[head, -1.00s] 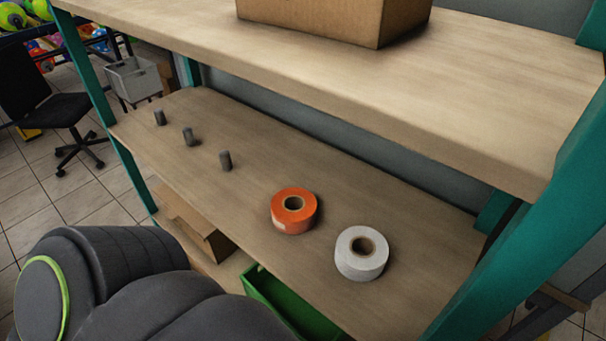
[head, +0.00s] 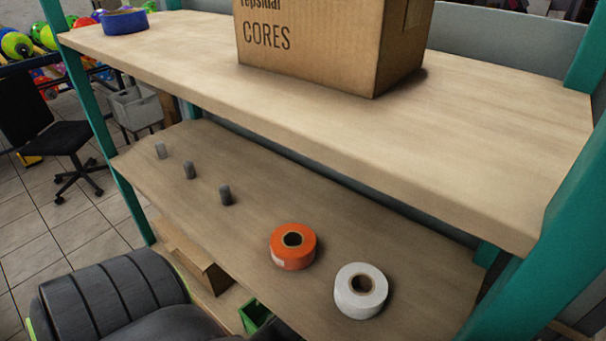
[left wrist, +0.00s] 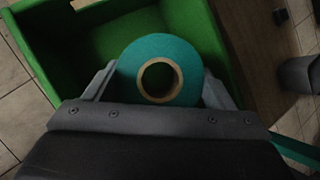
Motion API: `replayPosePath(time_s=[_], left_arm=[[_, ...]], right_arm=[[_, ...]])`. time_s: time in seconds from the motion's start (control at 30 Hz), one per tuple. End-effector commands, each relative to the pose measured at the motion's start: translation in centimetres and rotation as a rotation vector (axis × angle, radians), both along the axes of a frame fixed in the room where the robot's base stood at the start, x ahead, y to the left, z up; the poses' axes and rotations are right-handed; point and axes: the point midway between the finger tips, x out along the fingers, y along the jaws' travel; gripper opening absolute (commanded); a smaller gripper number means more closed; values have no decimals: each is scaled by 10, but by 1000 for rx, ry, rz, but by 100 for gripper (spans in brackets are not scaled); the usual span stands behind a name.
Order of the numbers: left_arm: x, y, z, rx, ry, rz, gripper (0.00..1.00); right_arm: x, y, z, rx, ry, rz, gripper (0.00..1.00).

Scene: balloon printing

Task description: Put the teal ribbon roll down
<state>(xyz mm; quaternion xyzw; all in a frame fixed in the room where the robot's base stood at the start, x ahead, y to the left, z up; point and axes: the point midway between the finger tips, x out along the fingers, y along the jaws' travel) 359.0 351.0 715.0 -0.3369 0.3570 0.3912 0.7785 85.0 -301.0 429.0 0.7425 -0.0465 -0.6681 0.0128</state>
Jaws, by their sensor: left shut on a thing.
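The teal ribbon roll (left wrist: 189,62) shows in the left wrist view, with a tan cardboard core. My left gripper (left wrist: 158,85) is shut on it, one finger at each side. The roll is over or inside a green crate (left wrist: 66,44); I cannot tell its height above the crate's floor. In the head view the teal roll and both grippers are out of sight. A corner of the green crate (head: 256,314) shows below the lower shelf, beside my dark arm.
The upper shelf (head: 480,130) holds a cardboard box (head: 320,50) and a blue roll (head: 124,24). Teal posts (head: 575,210) frame the shelves.

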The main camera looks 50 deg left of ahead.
Motion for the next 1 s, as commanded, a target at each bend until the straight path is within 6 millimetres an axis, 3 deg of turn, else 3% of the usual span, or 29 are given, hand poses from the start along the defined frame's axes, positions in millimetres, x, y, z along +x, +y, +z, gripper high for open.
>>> replayPosePath(time_s=[0.1,0.23,0.53,0.83,0.9,1.0], left_arm=[[8,1,-28,0,1,-1,52],[14,1,-46,0,0,-1,52],[22,2,-61,-1,10,-1,52],[34,4,-55,-32,296,-1,52],[30,3,-75,-34,305,-1,52],[31,3,-85,-34,301,0,52]], right_arm=[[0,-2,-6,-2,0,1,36],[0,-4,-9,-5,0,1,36],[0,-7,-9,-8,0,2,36],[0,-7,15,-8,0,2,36],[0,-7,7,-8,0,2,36],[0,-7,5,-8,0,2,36]])
